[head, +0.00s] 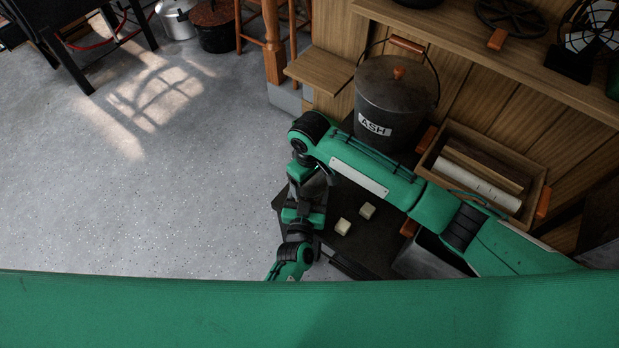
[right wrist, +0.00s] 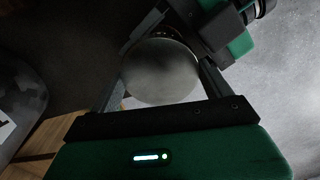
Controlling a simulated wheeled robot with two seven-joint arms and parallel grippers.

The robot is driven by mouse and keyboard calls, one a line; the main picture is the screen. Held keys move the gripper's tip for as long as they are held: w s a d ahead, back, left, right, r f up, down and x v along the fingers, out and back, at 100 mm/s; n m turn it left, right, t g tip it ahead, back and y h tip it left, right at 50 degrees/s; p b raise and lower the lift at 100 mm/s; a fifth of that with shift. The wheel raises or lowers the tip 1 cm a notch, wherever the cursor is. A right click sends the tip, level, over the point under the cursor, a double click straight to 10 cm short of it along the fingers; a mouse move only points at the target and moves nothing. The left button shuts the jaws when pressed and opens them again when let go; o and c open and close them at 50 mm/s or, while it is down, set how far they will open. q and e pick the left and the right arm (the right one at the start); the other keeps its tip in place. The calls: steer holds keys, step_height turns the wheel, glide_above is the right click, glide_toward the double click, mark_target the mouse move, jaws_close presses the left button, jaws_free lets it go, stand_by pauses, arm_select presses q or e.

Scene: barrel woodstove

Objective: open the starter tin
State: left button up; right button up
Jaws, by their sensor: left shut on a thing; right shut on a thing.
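The starter tin (right wrist: 160,72) shows in the right wrist view as a round, dull silver metal face between the two fingers of my right gripper (right wrist: 163,48), which is shut on it. My left gripper (right wrist: 222,30), black and green, is at the upper right of that view, against the far side of the tin. It is shut on the tin, but its fingertips are mostly hidden. In the head view my two wrists meet near the dark hearth pad's left edge, and the tin is hidden there. I cannot tell whether the lid is apart from the body.
Two pale cubes (head: 343,227) lie on the dark hearth pad (head: 362,245). Behind stand a black ASH bucket (head: 385,95) and a wooden crate (head: 535,190) with split wood and a paper roll.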

mark_target(310, 182)
steer(key=shift+r, duration=0.1)
stand_by(0.5)
steer(key=shift+r, duration=1)
steer(key=shift+r, duration=2)
arm_select(q)
steer(key=o, duration=1.9)
steer(key=shift+o, duration=0.2)
